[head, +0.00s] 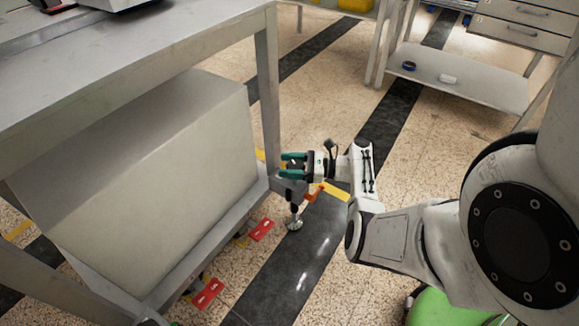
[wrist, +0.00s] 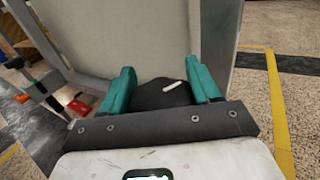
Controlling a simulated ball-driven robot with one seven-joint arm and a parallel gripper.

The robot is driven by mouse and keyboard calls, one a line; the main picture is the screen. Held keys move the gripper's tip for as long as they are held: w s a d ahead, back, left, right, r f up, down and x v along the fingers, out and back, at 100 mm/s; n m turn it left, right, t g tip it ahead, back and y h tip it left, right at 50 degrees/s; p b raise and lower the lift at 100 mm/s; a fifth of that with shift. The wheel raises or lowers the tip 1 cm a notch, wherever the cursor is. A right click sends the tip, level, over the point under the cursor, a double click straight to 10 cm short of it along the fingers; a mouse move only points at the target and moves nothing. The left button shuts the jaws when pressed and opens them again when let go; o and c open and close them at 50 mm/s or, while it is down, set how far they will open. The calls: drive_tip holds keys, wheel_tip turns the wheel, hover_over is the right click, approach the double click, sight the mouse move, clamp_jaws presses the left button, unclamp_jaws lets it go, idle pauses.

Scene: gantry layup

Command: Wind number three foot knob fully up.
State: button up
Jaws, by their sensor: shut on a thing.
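A black foot knob (wrist: 155,96) with a white pointer line sits between the two green fingers in the wrist view. My gripper (wrist: 164,76) is shut on it, one finger on each side. In the head view, my gripper (head: 287,165) is at the near right corner of the metal bench, low by its leg. The knob is hard to make out there. Below the fingers, a levelling foot (head: 294,222) with a round pad stands on the dark floor strip. Any number on the knob is not readable.
The bench (head: 262,85) holds a large pale box (head: 150,170) on its lower shelf. Red tags (head: 262,229) show along its lower edge. An orange lever (head: 314,193) is beside my gripper. Open floor lies to the right, and another workbench (head: 455,80) stands behind.

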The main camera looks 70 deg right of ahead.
drive_tip(key=shift+a+n+y, duration=0.1)
drive_tip(key=shift+n+y, duration=0.3)
drive_tip(key=o, duration=1)
drive_tip(key=p+v, duration=0.1)
drive_tip(key=v, duration=0.9)
drive_tip(key=shift+s+r, duration=0.15)
drive_tip(key=shift+s, duration=0.25)
